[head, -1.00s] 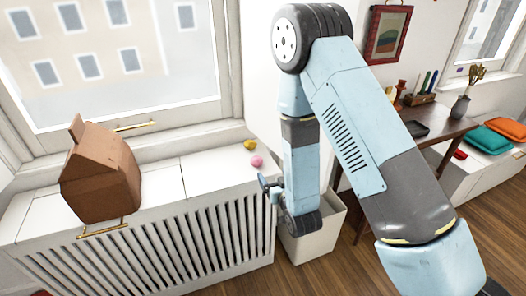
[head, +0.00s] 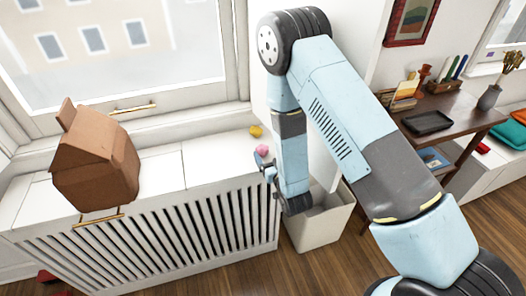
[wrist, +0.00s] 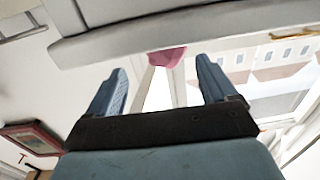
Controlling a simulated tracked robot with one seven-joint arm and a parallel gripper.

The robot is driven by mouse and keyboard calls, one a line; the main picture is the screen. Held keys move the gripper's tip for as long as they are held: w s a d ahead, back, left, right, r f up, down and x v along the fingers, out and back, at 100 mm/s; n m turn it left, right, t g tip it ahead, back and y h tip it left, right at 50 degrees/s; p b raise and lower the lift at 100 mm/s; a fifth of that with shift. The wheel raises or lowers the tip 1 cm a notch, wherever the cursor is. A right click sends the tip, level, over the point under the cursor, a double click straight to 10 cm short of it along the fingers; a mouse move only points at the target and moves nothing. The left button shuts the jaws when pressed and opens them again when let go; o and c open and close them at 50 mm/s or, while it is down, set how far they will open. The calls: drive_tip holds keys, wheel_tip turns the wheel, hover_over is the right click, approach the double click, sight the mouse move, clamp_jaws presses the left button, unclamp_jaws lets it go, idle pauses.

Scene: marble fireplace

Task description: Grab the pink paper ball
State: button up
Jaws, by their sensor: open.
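The pink paper ball (head: 262,151) lies on the white radiator cover (head: 215,160), near its right end. My gripper (head: 264,166) is just in front of the ball, at its near side, and partly overlaps it in the head view. In the wrist view the pink ball (wrist: 166,57) shows beyond the gap between my two blue fingers (wrist: 160,78), roughly centred. The fingers are apart and nothing is held. Whether a finger touches the ball cannot be told.
A yellow ball (head: 256,131) lies just behind the pink one. A brown house-shaped bag (head: 95,165) stands on the cover's left part. A pale bin (head: 318,225) is on the floor below my arm. A wooden table (head: 450,115) holds a black tray (head: 428,122).

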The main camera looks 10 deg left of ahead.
sight(261, 143)
drive_tip(key=shift+s+a+x, duration=0.1)
drive_tip(key=shift+a+x, duration=0.05)
drive_tip(key=shift+x, duration=1.45)
drive_tip(key=shift+s+a+x, duration=0.15)
drive_tip(key=shift+a+x, duration=0.05)
drive_tip(key=shift+x, duration=1.35)
drive_tip(key=shift+r, duration=0.2)
drive_tip(key=shift+w, duration=0.1)
drive_tip(key=c, duration=1)
